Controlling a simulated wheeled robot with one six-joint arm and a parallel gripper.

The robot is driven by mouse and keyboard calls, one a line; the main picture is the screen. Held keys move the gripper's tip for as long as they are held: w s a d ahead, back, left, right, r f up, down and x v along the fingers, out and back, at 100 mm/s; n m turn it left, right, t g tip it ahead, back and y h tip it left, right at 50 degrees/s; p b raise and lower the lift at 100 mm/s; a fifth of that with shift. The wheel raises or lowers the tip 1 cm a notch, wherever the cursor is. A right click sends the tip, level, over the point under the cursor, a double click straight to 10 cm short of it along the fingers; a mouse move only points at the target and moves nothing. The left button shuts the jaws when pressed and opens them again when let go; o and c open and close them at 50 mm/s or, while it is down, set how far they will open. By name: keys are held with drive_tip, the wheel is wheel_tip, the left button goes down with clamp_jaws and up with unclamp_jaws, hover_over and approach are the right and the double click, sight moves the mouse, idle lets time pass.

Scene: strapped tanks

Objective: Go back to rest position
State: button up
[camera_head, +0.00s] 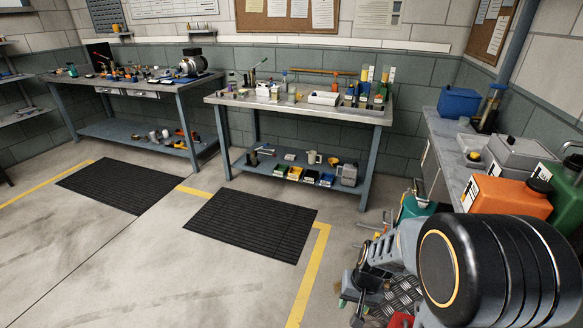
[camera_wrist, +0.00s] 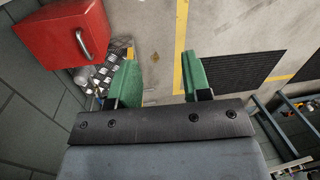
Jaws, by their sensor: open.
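My gripper (camera_wrist: 162,78) shows in the wrist view with its two green finger pads well apart. Nothing is between them, only concrete floor and a yellow line behind. In the head view my black arm fills the lower right corner and hides much of what is behind it, so the fingertips cannot be made out there. No object is held.
A red box with a handle (camera_wrist: 62,35) is at upper left in the wrist view, near a checker plate (camera_head: 405,292). A side bench (camera_head: 450,130) carries an orange can (camera_head: 508,198). Two workbenches stand behind. Floor around the black mat (camera_head: 255,225) is clear.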

drive_tip(key=s+r+n+t+h+p, duration=0.1)
drive_tip(key=r+p, duration=0.4)
drive_tip(key=r, duration=0.9)
drive_tip(key=s+r+n+t+h+p, duration=0.1)
drive_tip(key=s+r+t+p, duration=0.2)
drive_tip(key=r, duration=1.2)
drive_tip(key=shift+s+d+r+n+p, duration=0.15)
drive_tip(key=shift+s+n+p, duration=0.25)
drive_tip(key=shift+p, duration=0.8)
drive_tip(key=shift+s, duration=0.15)
